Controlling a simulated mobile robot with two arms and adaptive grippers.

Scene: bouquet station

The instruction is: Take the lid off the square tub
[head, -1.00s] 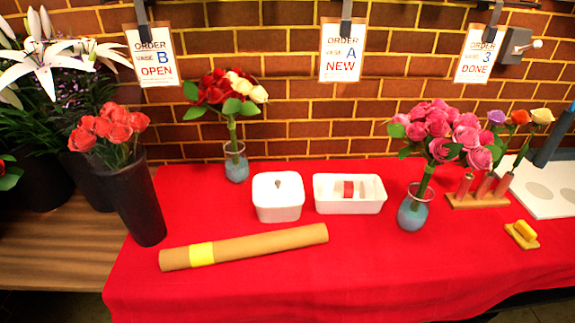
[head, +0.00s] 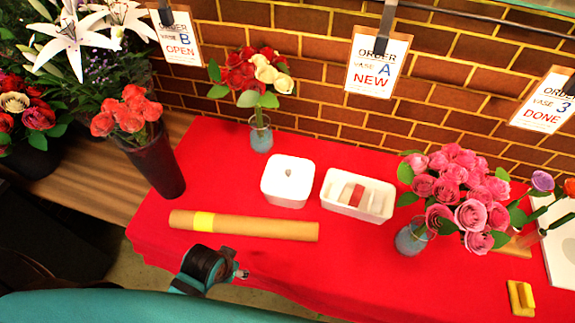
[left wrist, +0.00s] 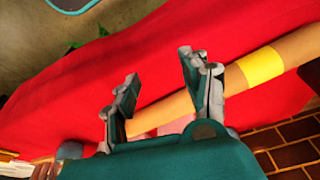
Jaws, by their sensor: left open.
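The square tub (head: 286,191) is white and stands on the red cloth in the middle of the table. Its white lid (head: 290,170) is on top, with a small grey knob (head: 289,172) at its centre. My left gripper (head: 240,274) is at the table's front edge, nearer than the tub and to its left, apart from it. In the left wrist view its two fingers (left wrist: 157,70) are spread with nothing held between them. The tub cannot be made out in that view. My right gripper is not in view.
A cardboard tube (head: 260,229) with a yellow band lies between my left gripper and the tub. A white divided tray (head: 357,196) is close at the tub's right. A flower vase (head: 261,136) stands behind; a pink bouquet (head: 460,195) stands right. A dark bucket (head: 155,163) stands left.

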